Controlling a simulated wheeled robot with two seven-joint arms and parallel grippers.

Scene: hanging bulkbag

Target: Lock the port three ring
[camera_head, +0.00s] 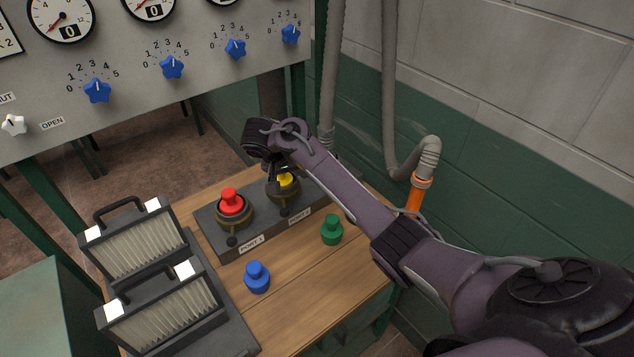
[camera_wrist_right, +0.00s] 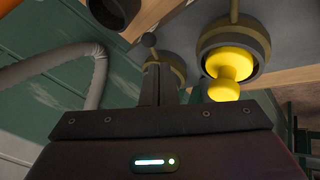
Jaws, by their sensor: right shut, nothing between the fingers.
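In the right wrist view, a round port with an olive ring (camera_wrist_right: 178,64) and a ball-ended lever (camera_wrist_right: 149,41) stands behind my fingers; it looks like port three. My right gripper (camera_wrist_right: 165,75) is shut and empty in front of it, hiding part of it. I cannot tell whether the fingers touch the ring or lever. In the head view my right gripper (camera_head: 272,172) is above the port block, close to the yellow plug (camera_head: 287,180) in port 2, and my arm hides the port three area. My left gripper is not in view.
A red plug (camera_head: 231,201) sits in port 1. Loose blue (camera_head: 257,278) and green (camera_head: 332,230) plugs stand on the wooden table (camera_head: 300,272). Two filter cartridges (camera_head: 135,245) stand at left. A grey hose (camera_head: 392,100) hangs by the wall. A gauge panel (camera_head: 200,75) is behind.

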